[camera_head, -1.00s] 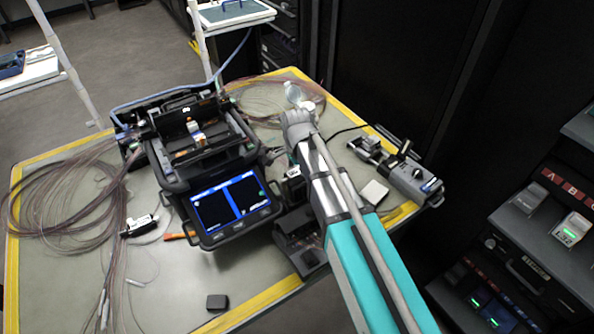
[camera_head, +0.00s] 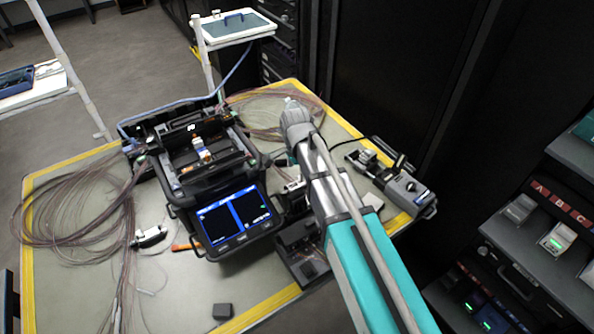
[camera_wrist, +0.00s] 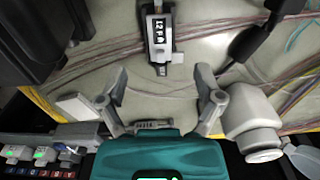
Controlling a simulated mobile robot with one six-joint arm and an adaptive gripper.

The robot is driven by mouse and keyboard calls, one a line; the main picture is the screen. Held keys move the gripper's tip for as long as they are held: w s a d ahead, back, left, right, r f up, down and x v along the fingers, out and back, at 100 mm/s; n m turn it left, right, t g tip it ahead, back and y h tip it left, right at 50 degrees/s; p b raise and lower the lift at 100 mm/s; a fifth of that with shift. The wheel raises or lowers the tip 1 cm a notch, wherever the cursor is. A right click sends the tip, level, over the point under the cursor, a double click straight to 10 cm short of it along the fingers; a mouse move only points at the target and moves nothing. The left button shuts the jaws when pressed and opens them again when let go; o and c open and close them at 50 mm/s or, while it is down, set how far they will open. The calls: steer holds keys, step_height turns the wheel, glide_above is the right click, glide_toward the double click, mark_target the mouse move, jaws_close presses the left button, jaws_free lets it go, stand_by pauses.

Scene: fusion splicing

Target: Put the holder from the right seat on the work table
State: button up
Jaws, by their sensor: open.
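A holder (camera_wrist: 158,40), black and white with a "12" label, shows in the wrist view. It appears to lie on the grey work table (camera_wrist: 165,105) among pinkish fibres. My gripper (camera_wrist: 163,84) is open and empty, its fingers apart to either side, with the holder beyond the tips. The black splicer (camera_head: 182,178) stands on the table (camera_head: 190,293) in the head view. A small white and orange part (camera_head: 202,150) sits inside it. The right seat cannot be made out clearly. My arm hides my fingertips and that holder in the head view.
A grey tool (camera_head: 405,190) lies right of my arm. Loose fibres (camera_head: 75,205) cover the table's left side, near a black and white clip-like piece (camera_head: 150,236). A small black block (camera_head: 222,311) lies at the front. A device rack (camera_head: 530,255) stands at right.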

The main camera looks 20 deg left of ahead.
mark_target(297, 184)
step_height(297, 184, up, 6)
steer(key=p, duration=0.5)
stand_by(1.0)
steer(key=s+d+n, duration=0.2)
steer(key=d+n, duration=0.2)
steer(key=d, duration=1.4)
steer(key=s+d+n, duration=0.3)
steer(key=d+n, duration=0.1)
steer(key=d, duration=1.4)
steer(key=shift+s+d, duration=0.3)
steer(key=shift+d, duration=0.05)
steer(key=c, duration=0.4)
steer(key=shift+a, duration=0.15)
